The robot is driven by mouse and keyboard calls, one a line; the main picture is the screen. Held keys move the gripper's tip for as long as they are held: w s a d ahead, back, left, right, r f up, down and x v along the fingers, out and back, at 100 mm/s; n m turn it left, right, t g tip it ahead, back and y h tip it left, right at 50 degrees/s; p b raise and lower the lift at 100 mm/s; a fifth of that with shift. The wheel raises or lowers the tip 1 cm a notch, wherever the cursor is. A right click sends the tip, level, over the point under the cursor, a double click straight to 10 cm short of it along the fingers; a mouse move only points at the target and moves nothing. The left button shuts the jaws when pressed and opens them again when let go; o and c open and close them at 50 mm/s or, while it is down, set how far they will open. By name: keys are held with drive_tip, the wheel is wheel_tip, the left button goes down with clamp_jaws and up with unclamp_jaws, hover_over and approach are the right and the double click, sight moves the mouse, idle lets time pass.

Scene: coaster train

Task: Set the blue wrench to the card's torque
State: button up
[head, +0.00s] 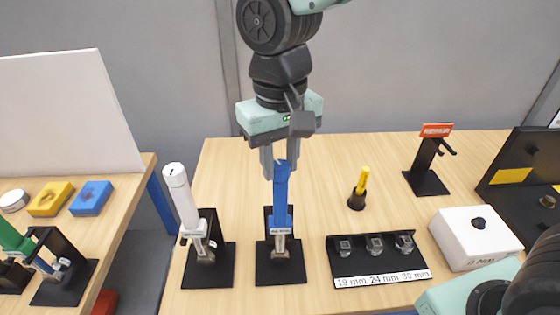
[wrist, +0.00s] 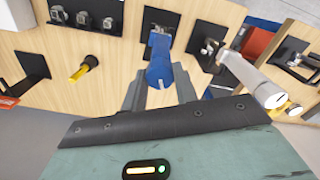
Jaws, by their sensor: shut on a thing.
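The blue wrench (head: 281,200) stands upright in a black stand (head: 281,275) in the middle of the table. My gripper (head: 280,170) points down from above, with its fingers around the top of the blue handle, shut on it. In the wrist view the blue wrench (wrist: 160,62) shows between the fingertips of my gripper (wrist: 160,92), with a pale mark on its round end. The lower label on the wrench is too small to read. No torque card can be read in these views.
A white wrench (head: 183,200) stands close on the left. On the right are a socket tray (head: 380,280) marked 19 mm, 24 mm and 30 mm, a yellow-handled tool (head: 362,182), a red-topped stand (head: 428,165) and a white box (head: 475,240). A second table (head: 110,225) stands at left.

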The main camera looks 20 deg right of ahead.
drive_tip(key=shift+m, duration=0.6)
drive_tip(key=o, duration=1)
wheel_tip(320, 180, up, 17)
drive_tip(key=shift+r+b, duration=0.2)
drive_tip(key=shift+b, duration=0.95)
drive_tip(key=n, duration=0.4)
approach(280, 165)
drive_tip(key=s+f, duration=0.7)
drive_tip(key=s+d+f, duration=0.1)
drive_tip(key=s+f, duration=0.1)
drive_tip(key=f, duration=0.1)
drive_tip(key=s+d+f+n, duration=0.1)
drive_tip(key=s+f, duration=0.1)
drive_tip(key=f, duration=0.1)
drive_tip(key=s+d+f+n+b, duration=0.1)
drive_tip(key=s+d+f, duration=0.1)
drive_tip(key=f, duration=0.1)
drive_tip(key=shift+s+d+f+y, duration=0.1)
drive_tip(key=shift+s+f+y, duration=0.1)
drive_tip(key=shift+y, duration=0.1)
